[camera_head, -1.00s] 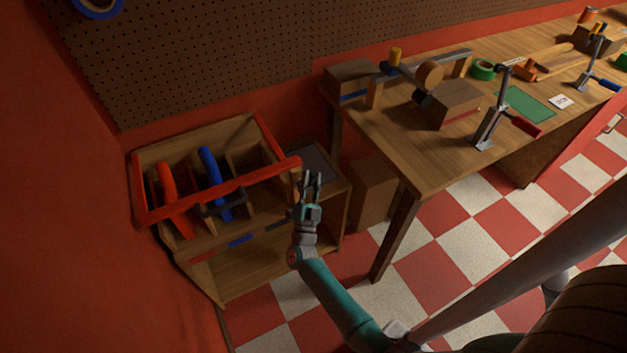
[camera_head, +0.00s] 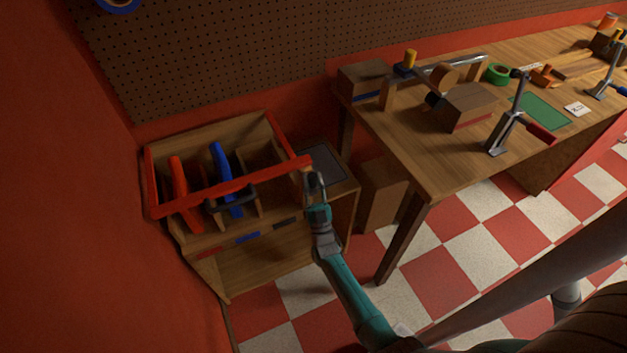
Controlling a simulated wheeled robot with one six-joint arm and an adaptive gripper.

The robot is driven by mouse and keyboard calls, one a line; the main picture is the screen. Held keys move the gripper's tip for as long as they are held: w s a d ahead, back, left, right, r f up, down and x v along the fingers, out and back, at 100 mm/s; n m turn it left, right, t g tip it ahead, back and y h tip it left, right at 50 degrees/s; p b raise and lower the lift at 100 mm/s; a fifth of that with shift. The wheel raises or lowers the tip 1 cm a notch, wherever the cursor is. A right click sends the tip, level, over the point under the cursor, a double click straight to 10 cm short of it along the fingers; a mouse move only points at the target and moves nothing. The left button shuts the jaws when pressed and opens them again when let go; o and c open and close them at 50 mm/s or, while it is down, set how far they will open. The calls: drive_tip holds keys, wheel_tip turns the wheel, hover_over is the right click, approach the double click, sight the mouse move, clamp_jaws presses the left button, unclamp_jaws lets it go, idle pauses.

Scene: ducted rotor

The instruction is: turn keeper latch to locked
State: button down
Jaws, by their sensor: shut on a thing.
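A red bar frame (camera_head: 235,184) lies across the front of the wooden box at left. At its right front end is a small tan piece (camera_head: 306,170), which looks like the keeper latch. It is small and partly hidden by my fingers, so I cannot tell its exact angle. My gripper (camera_head: 315,178) is at this corner, its fingers closed together on the latch piece just below the bar's end.
A cabinet top with a dark panel (camera_head: 324,163) lies just right of my gripper. A workbench (camera_head: 415,160) with clamps and wood blocks stands at right. A brown box (camera_head: 382,195) stands under it. The checkered floor (camera_head: 450,250) in front is clear.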

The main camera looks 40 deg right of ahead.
drive_tip(key=shift+a, duration=0.1)
drive_tip(key=c, duration=0.9)
unclamp_jaws()
drive_tip(key=v, duration=1.2)
drive_tip(key=shift+f, duration=0.1)
